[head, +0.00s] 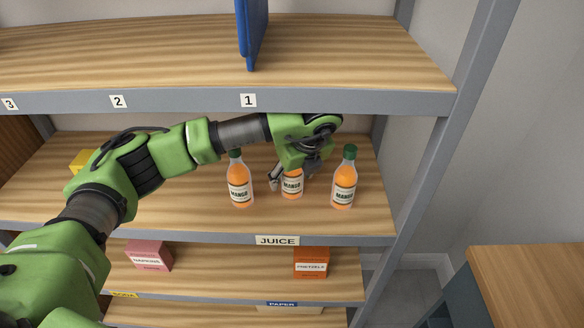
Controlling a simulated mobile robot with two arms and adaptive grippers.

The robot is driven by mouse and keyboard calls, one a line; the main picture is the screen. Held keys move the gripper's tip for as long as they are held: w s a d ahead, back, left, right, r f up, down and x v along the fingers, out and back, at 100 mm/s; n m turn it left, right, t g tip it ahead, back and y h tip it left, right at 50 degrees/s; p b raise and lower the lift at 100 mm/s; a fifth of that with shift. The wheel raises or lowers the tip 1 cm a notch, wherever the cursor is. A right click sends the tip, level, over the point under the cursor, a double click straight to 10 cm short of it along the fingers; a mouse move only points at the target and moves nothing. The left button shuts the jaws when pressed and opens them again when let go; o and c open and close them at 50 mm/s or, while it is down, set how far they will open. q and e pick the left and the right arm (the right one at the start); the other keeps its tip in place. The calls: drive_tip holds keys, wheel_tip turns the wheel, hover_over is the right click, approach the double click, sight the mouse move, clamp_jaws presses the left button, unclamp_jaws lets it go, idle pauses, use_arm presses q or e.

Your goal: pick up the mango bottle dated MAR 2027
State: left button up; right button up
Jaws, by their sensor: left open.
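Three orange mango bottles with green caps stand upright on the shelf labelled JUICE: a left bottle (240,186), a middle bottle (292,187) and a right bottle (344,185). Each label reads MANGO; any date is too small to read. My left gripper (292,180) is open at the middle bottle, with a finger showing on its left side. The gripper hides the middle bottle's cap and upper part. I cannot tell whether the fingers touch it. My right gripper is not in view.
The upper shelf (180,102), with number tags and a blue object (252,35), hangs close above my arm. A grey upright (430,130) bounds the right side. Below are a pink napkins box (149,255) and an orange pretzels box (311,262). A yellow item (82,160) sits far left.

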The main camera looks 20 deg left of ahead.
use_arm(q)
drive_tip(key=shift+w+f, duration=0.1)
drive_tip(key=shift+f, duration=0.4)
drive_tip(key=c, duration=1.5)
drive_tip(key=shift+r, duration=0.15)
